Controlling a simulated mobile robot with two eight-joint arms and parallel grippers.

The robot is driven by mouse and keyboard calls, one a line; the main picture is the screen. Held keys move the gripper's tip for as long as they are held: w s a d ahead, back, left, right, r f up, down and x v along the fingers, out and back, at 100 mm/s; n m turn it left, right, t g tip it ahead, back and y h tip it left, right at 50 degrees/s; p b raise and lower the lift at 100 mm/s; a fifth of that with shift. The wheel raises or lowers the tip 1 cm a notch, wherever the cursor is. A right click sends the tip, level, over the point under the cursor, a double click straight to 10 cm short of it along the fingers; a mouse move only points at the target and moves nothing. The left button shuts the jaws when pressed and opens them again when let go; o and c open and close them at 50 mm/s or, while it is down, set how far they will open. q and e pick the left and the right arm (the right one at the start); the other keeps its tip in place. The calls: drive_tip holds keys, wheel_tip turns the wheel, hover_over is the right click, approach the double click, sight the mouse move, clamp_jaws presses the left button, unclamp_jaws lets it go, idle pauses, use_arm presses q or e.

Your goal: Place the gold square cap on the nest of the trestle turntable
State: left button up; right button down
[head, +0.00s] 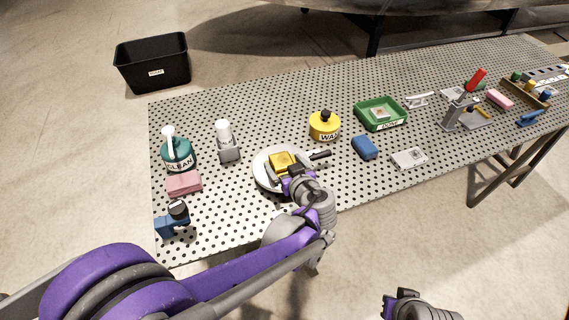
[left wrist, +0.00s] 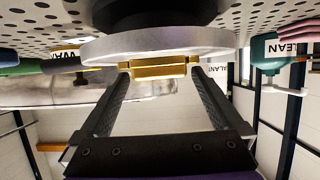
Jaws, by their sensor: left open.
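The gold square cap (head: 281,160) sits on the pale round disc of the turntable (head: 261,172), near the middle of the table's left half. In the left wrist view the gold cap (left wrist: 160,69) rests against the disc (left wrist: 150,43), which appears upside down. My left gripper (head: 289,172) is open at the cap. Its fingers (left wrist: 159,72) stand on either side of the cap, with a gap showing at the cap's left. The nest is hidden under or behind the cap. My right gripper (head: 398,300) is at the bottom edge, and its jaws are unclear.
A green tray (head: 362,108) is behind right.

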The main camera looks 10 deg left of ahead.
use_arm(q)
drive_tip(key=p+v, duration=0.1)
drive_tip(key=v, duration=1.1)
